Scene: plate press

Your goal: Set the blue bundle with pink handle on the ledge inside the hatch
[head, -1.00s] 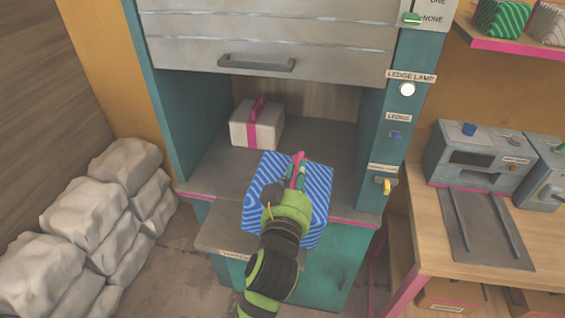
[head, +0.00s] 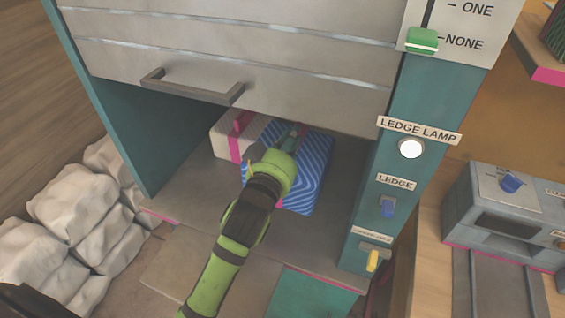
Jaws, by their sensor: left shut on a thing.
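The blue striped bundle (head: 312,172) is inside the hatch opening, above or on the grey ledge (head: 195,195). I cannot tell whether its underside touches the ledge. My left gripper (head: 288,141) is shut on its handle from above, and the gripper and wrist hide most of the handle and part of the bundle's left side. The hatch's grey slatted shutter (head: 290,72) is raised, with its lower edge just above the gripper. My right gripper is not in view.
A white bundle with a pink band (head: 226,146) stands on the ledge, close behind and left of the blue one. The front left ledge is bare.

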